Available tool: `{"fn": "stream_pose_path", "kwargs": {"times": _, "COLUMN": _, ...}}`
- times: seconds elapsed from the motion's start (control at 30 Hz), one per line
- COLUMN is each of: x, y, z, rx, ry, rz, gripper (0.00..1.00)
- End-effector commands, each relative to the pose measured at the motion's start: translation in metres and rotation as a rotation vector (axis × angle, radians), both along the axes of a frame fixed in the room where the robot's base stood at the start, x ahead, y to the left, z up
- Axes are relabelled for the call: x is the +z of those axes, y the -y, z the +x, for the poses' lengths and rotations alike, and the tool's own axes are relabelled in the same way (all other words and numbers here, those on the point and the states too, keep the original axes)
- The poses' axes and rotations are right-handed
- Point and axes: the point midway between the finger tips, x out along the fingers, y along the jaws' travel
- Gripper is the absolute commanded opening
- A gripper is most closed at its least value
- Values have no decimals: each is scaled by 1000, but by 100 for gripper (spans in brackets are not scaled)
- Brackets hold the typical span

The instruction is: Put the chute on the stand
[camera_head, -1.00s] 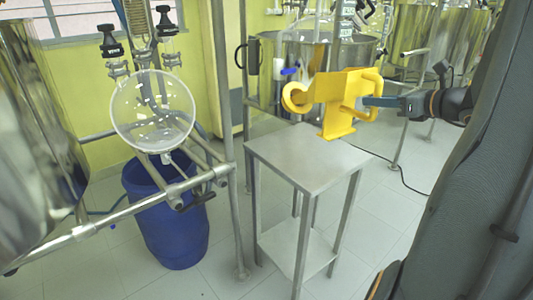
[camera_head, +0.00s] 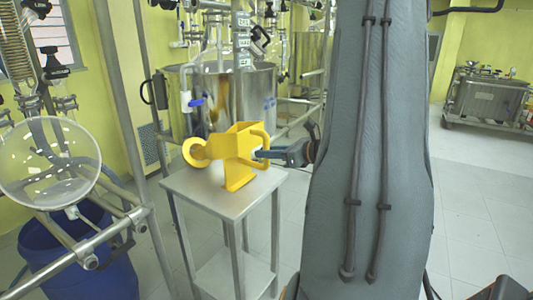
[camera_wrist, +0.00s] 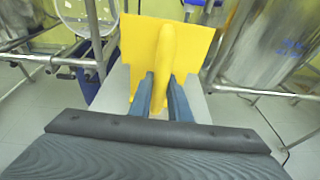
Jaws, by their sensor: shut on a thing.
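The yellow chute (camera_head: 240,160) is upright at the stand's top, with its round ring end pointing left and its handle to the right. Its flat foot appears on or just over the tabletop; I cannot tell if it touches. The stand (camera_head: 195,192) is a small grey metal table with a lower shelf. My gripper (camera_head: 266,154) comes from the right and is shut on the chute's handle. In the wrist view, the two fingers (camera_wrist: 160,88) clasp the yellow handle from both sides, and the chute's plate (camera_wrist: 138,45) hides much of the tabletop behind it.
A glass flask (camera_head: 48,165) on a pipe frame stands at the left, over a blue barrel (camera_head: 95,260). A large steel vessel (camera_head: 225,95) stands behind the stand. A steel unit on a cart (camera_head: 488,98) is far right. Open floor lies at the right.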

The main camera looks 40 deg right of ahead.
Motion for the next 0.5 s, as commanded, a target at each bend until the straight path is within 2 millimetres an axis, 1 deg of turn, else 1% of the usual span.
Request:
{"fn": "stream_pose_path", "kwargs": {"times": 0.17, "x": -2, "y": 0, "z": 0, "rx": 0, "ry": -3, "rz": -1, "gripper": 0}}
{"fn": "stream_pose_path", "kwargs": {"times": 0.2, "x": -2, "y": 0, "z": 0, "rx": 0, "ry": -6, "rz": -1, "gripper": 20}}
{"fn": "stream_pose_path", "kwargs": {"times": 0.3, "x": -2, "y": 0, "z": 0, "rx": 0, "ry": -5, "rz": 0, "gripper": 35}}
{"fn": "stream_pose_path", "kwargs": {"times": 0.5, "x": -2, "y": 0, "z": 0, "rx": 0, "ry": -4, "rz": 0, "gripper": 35}}
